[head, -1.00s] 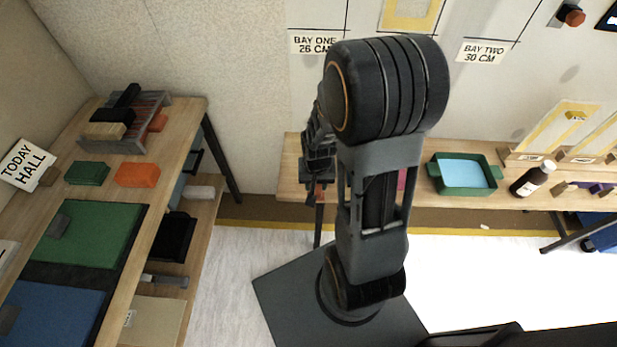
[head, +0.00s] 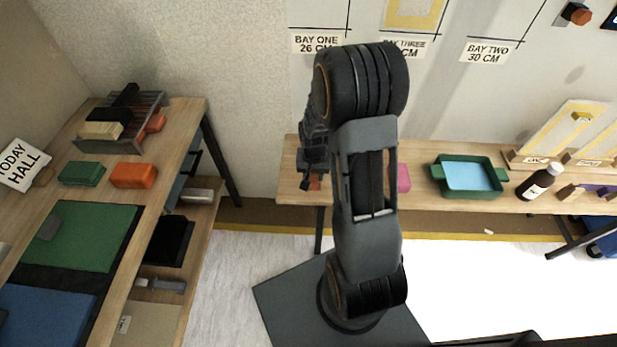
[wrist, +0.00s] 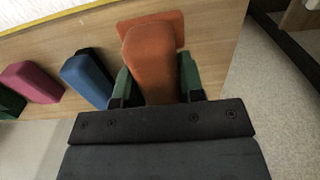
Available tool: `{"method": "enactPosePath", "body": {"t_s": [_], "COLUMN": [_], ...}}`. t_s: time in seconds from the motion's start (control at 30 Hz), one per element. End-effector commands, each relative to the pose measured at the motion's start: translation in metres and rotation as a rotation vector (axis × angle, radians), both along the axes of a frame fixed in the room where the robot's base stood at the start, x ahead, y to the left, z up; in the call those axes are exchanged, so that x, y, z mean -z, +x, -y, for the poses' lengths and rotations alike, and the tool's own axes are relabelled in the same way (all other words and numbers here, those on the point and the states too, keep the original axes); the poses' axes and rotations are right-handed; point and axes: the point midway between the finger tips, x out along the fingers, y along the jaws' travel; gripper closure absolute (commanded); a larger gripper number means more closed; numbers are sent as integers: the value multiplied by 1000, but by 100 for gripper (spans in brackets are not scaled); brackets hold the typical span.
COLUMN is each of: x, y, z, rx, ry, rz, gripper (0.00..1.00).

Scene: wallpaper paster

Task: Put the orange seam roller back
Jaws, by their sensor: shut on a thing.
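In the wrist view my gripper (wrist: 157,84) has its green-tipped fingers on both sides of an orange block-shaped piece, the orange seam roller (wrist: 153,55), and is shut on it. A flat orange patch (wrist: 172,20) shows on the wooden bench just beyond the roller; whether the roller touches the patch or bench I cannot tell. In the head view my gripper (head: 314,160) is at the left end of the back bench, partly hidden by my arm. A little orange (head: 314,184) shows below it.
Beside the roller stand blue (wrist: 88,77), pink (wrist: 32,82) and dark green (wrist: 8,103) blocks. The back bench also holds a green tray (head: 438,173) and a dark bottle (head: 538,182). The left bench holds another orange block (head: 133,175) and a green block (head: 82,173).

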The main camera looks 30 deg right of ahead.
Motion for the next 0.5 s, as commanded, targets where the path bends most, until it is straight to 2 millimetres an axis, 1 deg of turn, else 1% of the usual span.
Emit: {"method": "enactPosePath", "body": {"t_s": [0.03, 0.1, 0.2, 0.33, 0.5], "x": [10, 22, 35, 45, 50], "y": [10, 19, 30, 38, 44], "z": [2, 4, 6, 8, 9], "rx": [0, 0, 0, 0, 0], "ry": [1, 1, 0, 0, 0], "rz": [-3, -4, -2, -1, 0], "gripper": [94, 94, 94, 94, 94]}}
